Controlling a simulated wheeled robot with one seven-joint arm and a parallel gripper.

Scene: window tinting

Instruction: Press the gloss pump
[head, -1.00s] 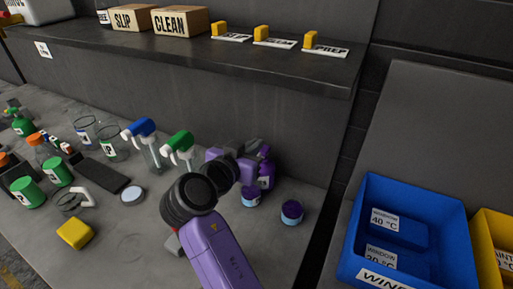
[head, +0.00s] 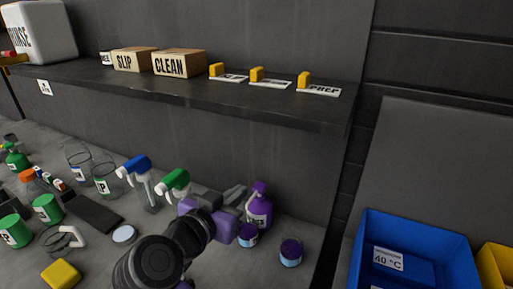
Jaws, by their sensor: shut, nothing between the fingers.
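A purple pump bottle (head: 259,210) stands on the bench near its back wall, right of the spray bottles. It appears to be the gloss pump; its label is too small to read fully. Its purple pump head (head: 260,187) shows at the top. My gripper (head: 238,194) is close on the left of the bottle, about level with its upper part. It is shut and empty. My wrist and arm reach in from the lower middle. I cannot tell whether the fingertips touch the bottle.
Two small purple-lidded jars, one at the bottle's foot (head: 248,236) and one to the right (head: 290,253), stand close by. Spray bottles with blue (head: 134,165) and green (head: 174,181) heads stand left. A shelf (head: 200,92) overhangs behind. A blue bin (head: 420,240) is right.

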